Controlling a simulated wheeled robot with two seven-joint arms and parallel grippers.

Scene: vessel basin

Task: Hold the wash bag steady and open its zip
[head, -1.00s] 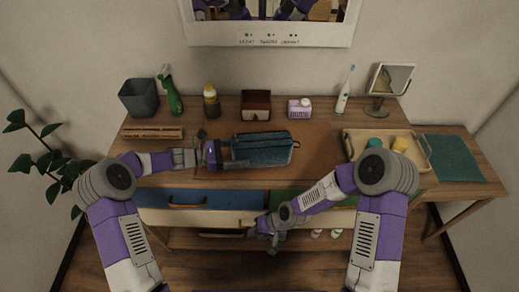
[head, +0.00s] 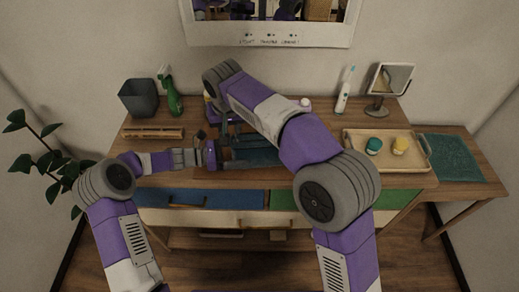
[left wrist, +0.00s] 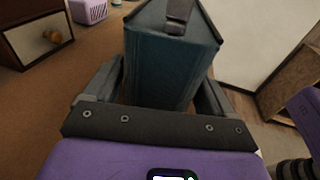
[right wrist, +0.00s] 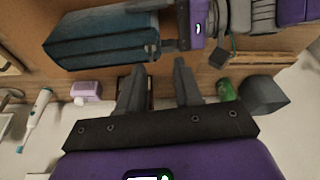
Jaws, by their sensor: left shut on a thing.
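The teal wash bag (head: 262,157) lies on the wooden dresser top, partly hidden by my right arm in the head view. My left gripper (head: 217,154) is shut on its left end; in the left wrist view the bag (left wrist: 165,62) stands between both fingers. A grey strap or tab (left wrist: 178,14) runs over the bag's end. My right gripper (right wrist: 160,66) is open and empty, its fingers apart from the bag (right wrist: 100,40). A small dark piece, perhaps the zip pull (right wrist: 150,48), shows at the bag's end near those fingertips.
A green spray bottle (head: 173,98), grey bin (head: 139,99) and wooden rack (head: 153,133) stand to the left. A toothbrush (head: 344,92), mirror (head: 389,82) and tray (head: 420,165) stand to the right. My right forearm covers the back middle of the top.

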